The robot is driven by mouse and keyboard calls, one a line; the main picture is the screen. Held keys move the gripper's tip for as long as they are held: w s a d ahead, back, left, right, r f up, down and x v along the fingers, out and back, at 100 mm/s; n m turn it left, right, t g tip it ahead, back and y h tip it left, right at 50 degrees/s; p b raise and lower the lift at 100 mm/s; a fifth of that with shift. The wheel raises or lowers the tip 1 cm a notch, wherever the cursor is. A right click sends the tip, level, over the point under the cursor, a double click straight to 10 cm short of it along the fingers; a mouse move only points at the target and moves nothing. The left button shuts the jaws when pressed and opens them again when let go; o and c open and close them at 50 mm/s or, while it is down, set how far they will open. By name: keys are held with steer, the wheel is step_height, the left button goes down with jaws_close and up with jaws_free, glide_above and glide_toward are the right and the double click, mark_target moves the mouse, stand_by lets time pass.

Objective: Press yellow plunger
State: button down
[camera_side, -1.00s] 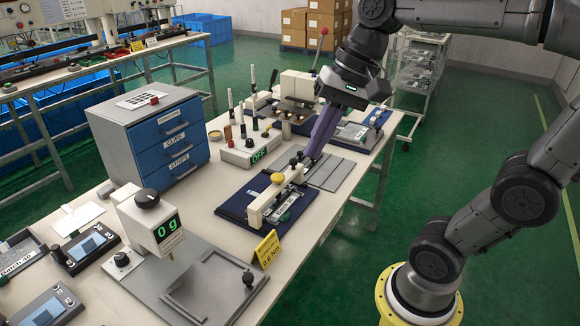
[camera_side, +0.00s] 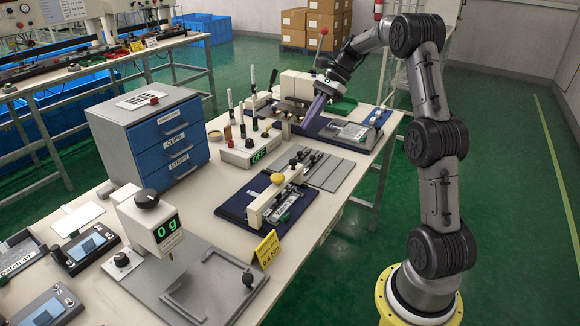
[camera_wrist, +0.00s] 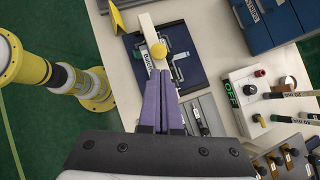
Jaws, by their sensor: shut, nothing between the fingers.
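The yellow plunger (camera_side: 277,178) is a round knob on a cream press arm over a dark blue fixture base (camera_side: 232,207) in the side view. In the wrist view the yellow plunger (camera_wrist: 159,51) shows just beyond my fingertips. My gripper (camera_side: 306,125) has purple fingers and is shut and empty. In the side view it is farther back along the bench, near the second blue fixture, apart from the plunger. In the wrist view my gripper (camera_wrist: 161,73) points toward the plunger, with the fingers overlapping part of the fixture.
A grey box with an OFF display (camera_side: 250,150) stands left of my gripper, with upright pens behind it. Grey flat plates (camera_side: 325,170) lie between the two fixtures. A yellow sign (camera_side: 266,249) stands at the front edge. A scale (camera_side: 160,225) is nearer the camera.

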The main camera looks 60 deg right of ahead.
steer(key=shift+s+d+f+m, duration=0.2)
steer(key=shift+s+d+f, duration=0.15)
steer(key=shift+d+f, duration=0.2)
steer(key=shift+s+d+f+m, duration=0.2)
steer(key=shift+s+d+f, duration=0.2)
steer(key=shift+d, duration=0.2)
steer(key=shift+w+a, duration=0.1)
steer(key=x, duration=1.4)
steer(key=shift+r, duration=0.1)
